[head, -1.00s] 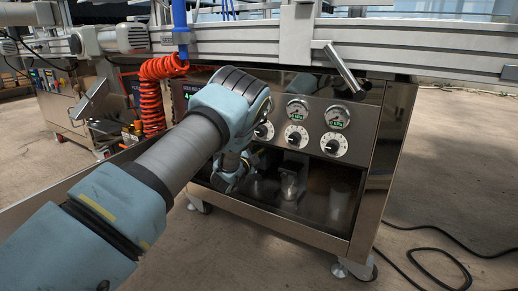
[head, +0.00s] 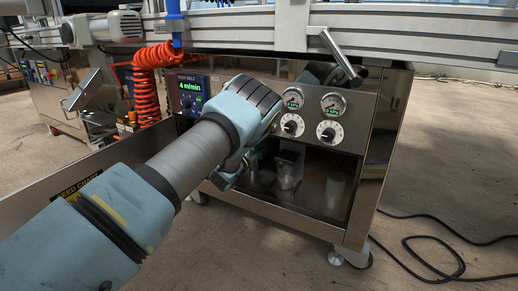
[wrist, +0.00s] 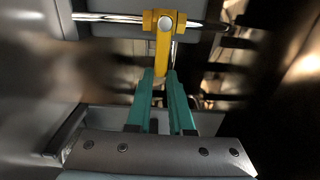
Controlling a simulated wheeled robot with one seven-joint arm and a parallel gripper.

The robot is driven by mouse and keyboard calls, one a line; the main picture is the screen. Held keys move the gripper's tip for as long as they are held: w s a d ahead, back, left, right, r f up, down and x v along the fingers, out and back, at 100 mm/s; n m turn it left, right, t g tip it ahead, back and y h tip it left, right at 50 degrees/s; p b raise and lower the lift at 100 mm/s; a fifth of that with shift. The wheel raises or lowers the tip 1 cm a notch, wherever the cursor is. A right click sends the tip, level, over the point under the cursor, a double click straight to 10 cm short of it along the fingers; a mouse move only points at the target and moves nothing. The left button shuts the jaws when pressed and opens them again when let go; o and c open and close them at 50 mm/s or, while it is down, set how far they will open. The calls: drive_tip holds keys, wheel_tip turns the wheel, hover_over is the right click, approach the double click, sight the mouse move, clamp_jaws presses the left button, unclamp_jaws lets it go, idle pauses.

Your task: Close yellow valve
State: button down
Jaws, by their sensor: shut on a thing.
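The yellow valve (wrist: 163,48) shows in the wrist view on a shiny horizontal pipe. Its lever hangs down in that picture, at a right angle to the pipe. My gripper (wrist: 161,76) has its two green fingers on either side of the lever's lower end and is shut on it. In the head view the valve is not visible. My blue and grey wrist covers the fingers there, in front of the machine's left front.
The steel machine (head: 378,165) carries gauges (head: 333,104), dial knobs (head: 330,133) and a speed display (head: 190,92). A metal lever (head: 341,57) juts out above. An orange coiled hose (head: 146,90) hangs at left. A black cable (head: 437,245) lies on the floor.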

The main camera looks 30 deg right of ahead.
drive_tip(key=c, duration=0.8)
unclamp_jaws()
drive_tip(key=p+v, duration=0.4)
drive_tip(key=v, duration=0.6)
drive_tip(key=shift+s+a, duration=0.15)
drive_tip(key=shift+a, duration=0.25)
